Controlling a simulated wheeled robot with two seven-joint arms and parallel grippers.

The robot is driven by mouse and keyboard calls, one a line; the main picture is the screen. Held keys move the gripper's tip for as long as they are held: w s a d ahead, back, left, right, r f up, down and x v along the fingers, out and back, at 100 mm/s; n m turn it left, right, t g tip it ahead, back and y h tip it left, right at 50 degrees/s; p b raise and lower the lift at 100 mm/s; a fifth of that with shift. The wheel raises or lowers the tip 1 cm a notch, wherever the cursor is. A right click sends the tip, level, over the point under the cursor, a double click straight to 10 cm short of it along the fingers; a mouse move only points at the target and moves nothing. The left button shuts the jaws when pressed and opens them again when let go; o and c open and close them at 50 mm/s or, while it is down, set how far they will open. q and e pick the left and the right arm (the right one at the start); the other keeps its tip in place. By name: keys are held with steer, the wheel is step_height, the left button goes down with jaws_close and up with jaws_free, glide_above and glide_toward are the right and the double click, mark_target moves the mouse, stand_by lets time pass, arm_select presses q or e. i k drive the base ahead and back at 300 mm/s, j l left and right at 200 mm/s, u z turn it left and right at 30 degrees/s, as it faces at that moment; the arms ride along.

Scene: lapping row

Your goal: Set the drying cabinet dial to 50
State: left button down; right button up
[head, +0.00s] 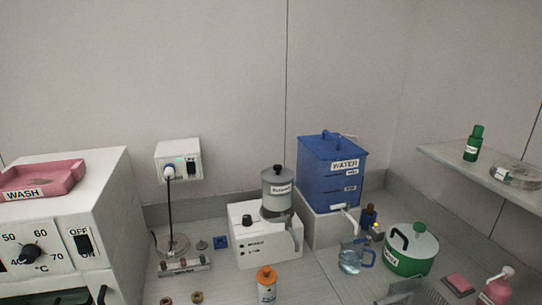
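The drying cabinet (105,215) is a white box at the left edge of the head view, partly cut off by the frame. Its black dial (29,252) is on the front face, with the marks 40, 50, 60 and 70 around it and °C below. The dial's pointer seems to lie toward the lower left, near 40, but it is too small to be sure. A black OFF/ON switch (83,244) is right of the dial. Neither of my grippers is in view.
A pink WASH tray (42,180) lies on the cabinet. Right of it are a wall socket (179,160) with a plugged cord, a white machine (262,240), a blue WATER tank (331,165), a jug (352,258) and a green pot (408,252). An orange-capped bottle (267,287) stands in front.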

mark_target(30, 252)
steer(key=u, duration=1.5)
